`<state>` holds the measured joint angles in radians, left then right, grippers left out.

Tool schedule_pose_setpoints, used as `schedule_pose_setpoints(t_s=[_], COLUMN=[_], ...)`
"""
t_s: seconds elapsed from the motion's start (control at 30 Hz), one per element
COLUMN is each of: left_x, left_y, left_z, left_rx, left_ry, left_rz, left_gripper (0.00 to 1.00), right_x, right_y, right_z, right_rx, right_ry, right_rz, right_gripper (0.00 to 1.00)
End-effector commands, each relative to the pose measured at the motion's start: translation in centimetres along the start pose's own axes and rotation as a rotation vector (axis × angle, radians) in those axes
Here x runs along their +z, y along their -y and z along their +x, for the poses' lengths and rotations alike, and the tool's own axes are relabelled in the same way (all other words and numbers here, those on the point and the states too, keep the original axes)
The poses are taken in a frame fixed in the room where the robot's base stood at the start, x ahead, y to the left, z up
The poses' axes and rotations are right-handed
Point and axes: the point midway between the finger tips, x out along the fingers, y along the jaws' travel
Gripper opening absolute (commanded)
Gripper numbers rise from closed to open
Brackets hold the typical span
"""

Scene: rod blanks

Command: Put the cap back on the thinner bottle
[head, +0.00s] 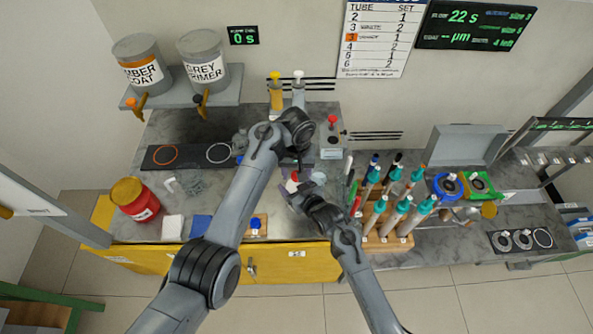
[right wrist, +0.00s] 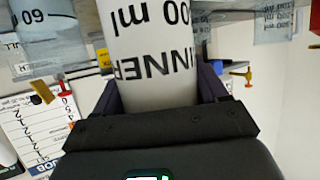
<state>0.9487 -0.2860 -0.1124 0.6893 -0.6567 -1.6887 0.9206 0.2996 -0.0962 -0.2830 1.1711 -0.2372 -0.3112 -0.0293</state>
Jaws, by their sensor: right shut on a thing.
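The thinner bottle (right wrist: 148,35) is white with black lettering, upside down in the right wrist view. My right gripper (right wrist: 158,90) is shut around it, with a dark finger on each side. In the head view my right gripper (head: 298,194) is above the middle of the bench, with a small white part of the bottle (head: 291,186) beside it. A small red spot shows just above that white part; I cannot tell whether it is the cap. My left arm reaches over the bench, and its gripper (head: 304,160) is mostly hidden by its wrist.
A wooden rack (head: 385,241) with several teal-banded tubes stands right of my right gripper. A red tin (head: 135,200) with a yellow top stands at the left. A shelf (head: 180,92) carries two grey cans.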

Motion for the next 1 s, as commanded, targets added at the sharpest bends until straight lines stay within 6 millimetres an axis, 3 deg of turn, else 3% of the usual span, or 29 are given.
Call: schedule_pose_setpoints(t_s=[0.27, 0.63, 1.0], left_x=[0.0, 0.0, 0.0], left_y=[0.0, 0.0, 0.0], left_z=[-0.5, -4.2, -4.5], left_rx=[0.0, 0.001, 0.0], left_ry=[0.0, -0.001, 0.001], left_rz=[-0.001, -0.002, -0.002], left_gripper=[0.57, 0.57, 0.54], right_x=[0.0, 0.0, 0.0], right_y=[0.0, 0.0, 0.0], right_z=[0.0, 0.0, 0.0], right_rx=[0.0, 0.0, 0.0], right_ry=[0.0, 0.0, 0.0], right_rz=[0.0, 0.0, 0.0], right_gripper=[0.0, 0.0, 0.0])
